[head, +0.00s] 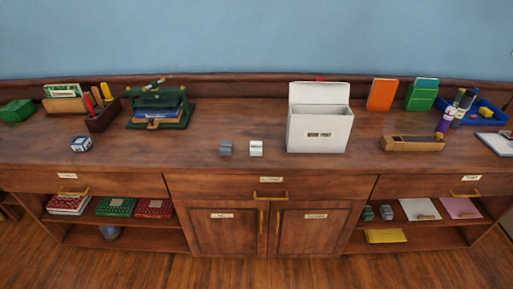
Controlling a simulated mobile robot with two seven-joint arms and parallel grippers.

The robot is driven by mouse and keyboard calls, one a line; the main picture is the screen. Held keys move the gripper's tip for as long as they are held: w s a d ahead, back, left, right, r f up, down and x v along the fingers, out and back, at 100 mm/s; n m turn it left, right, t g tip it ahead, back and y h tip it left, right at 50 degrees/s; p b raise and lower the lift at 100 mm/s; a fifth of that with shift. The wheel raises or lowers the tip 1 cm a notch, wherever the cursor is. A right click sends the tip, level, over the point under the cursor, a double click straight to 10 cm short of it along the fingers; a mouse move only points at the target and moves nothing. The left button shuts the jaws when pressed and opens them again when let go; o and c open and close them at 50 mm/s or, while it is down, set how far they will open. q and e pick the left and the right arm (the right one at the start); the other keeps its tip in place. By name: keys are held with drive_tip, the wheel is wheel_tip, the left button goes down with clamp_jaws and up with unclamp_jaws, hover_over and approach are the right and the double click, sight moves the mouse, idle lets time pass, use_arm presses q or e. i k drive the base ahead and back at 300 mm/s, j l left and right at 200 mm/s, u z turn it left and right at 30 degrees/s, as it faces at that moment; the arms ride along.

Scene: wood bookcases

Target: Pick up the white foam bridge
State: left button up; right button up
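A small white block (256,148) sits on the wooden counter near its front edge, left of the white box. It fits the white foam bridge by colour, but it is too small to make out its exact shape. A similar small grey block (226,149) stands just left of it, with a gap between them. Neither of my grippers is in the head view.
A white box (318,134) with its lid up stands close on the right. A wooden tray (410,144) is farther right, a blue-and-white cube (81,144) far left. A green stand (160,108) is at back left. The counter (185,150) around the blocks is clear.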

sight(255, 146)
drive_tip(key=i+j+z, duration=0.1)
drive_tip(key=z, duration=1)
drive_tip(key=j+z, duration=0.4)
drive_tip(key=k+j+z, duration=0.1)
drive_tip(key=j+z, duration=0.4)
drive_tip(key=j, duration=0.15)
drive_tip(key=k+j+z, duration=0.1)
drive_tip(key=j, duration=0.2)
drive_tip(key=k+j+z, duration=0.15)
drive_tip(key=j, duration=0.15)
drive_tip(key=k+j, duration=0.1)
drive_tip(key=j, duration=0.2)
drive_tip(key=k+j, duration=0.1)
drive_tip(key=j, duration=0.2)
drive_tip(key=k+j+z, duration=0.1)
drive_tip(key=j, duration=0.2)
